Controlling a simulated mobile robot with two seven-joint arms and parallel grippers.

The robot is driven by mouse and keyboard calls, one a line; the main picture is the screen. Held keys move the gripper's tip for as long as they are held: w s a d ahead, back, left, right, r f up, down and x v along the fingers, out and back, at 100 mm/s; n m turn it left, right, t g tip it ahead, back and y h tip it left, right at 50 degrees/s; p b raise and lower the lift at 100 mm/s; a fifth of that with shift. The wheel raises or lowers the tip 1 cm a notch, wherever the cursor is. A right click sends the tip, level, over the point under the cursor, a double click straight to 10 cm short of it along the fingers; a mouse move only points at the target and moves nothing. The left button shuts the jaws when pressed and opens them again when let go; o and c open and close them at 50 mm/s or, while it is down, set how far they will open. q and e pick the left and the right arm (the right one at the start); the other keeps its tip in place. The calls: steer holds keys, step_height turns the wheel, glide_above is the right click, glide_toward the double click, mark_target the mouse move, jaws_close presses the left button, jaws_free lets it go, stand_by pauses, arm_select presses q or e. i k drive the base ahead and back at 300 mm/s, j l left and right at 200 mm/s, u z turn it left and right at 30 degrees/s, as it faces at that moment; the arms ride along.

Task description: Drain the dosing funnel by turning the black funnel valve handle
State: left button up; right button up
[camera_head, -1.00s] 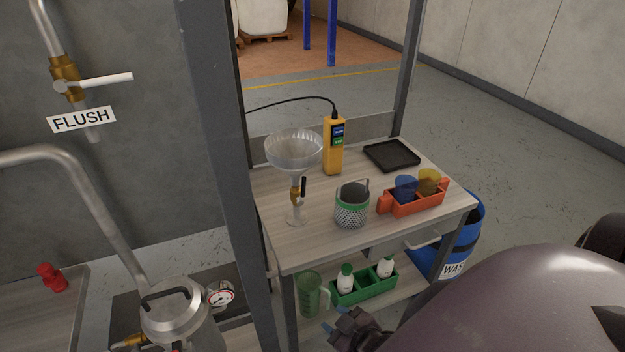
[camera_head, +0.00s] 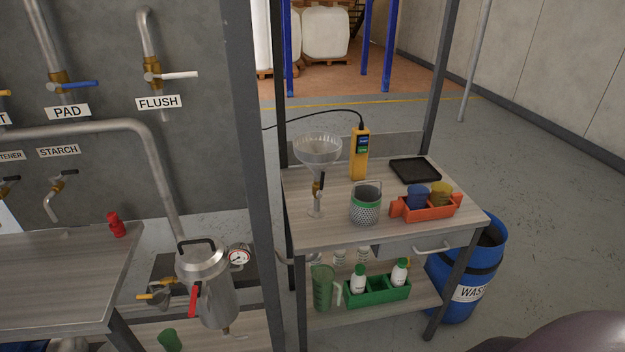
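The clear dosing funnel (camera_head: 318,150) stands upright on its stand at the left of the wooden bench top. Below its bowl is a brass valve with a small black handle (camera_head: 321,179); the handle points upward, close to vertical. Whether liquid is in the funnel I cannot tell. Neither of my grippers shows in the view; only a dark rounded part of mine is at the bottom right corner.
On the bench (camera_head: 340,228) are a mesh cup (camera_head: 366,206), a yellow meter (camera_head: 360,154), a black tray (camera_head: 415,170) and an orange caddy (camera_head: 428,212). A grey post (camera_head: 252,160) stands left of it. A blue waste barrel (camera_head: 460,290) stands at right.

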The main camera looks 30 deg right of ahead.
mark_target(319, 194)
steer(key=u, duration=1.3)
steer(key=k+l+u, duration=0.3)
steer(key=l, duration=0.3)
steer(key=k+l, duration=0.55)
steer(key=l, duration=0.15)
steer(key=k+l, duration=0.55)
steer(key=l, duration=0.15)
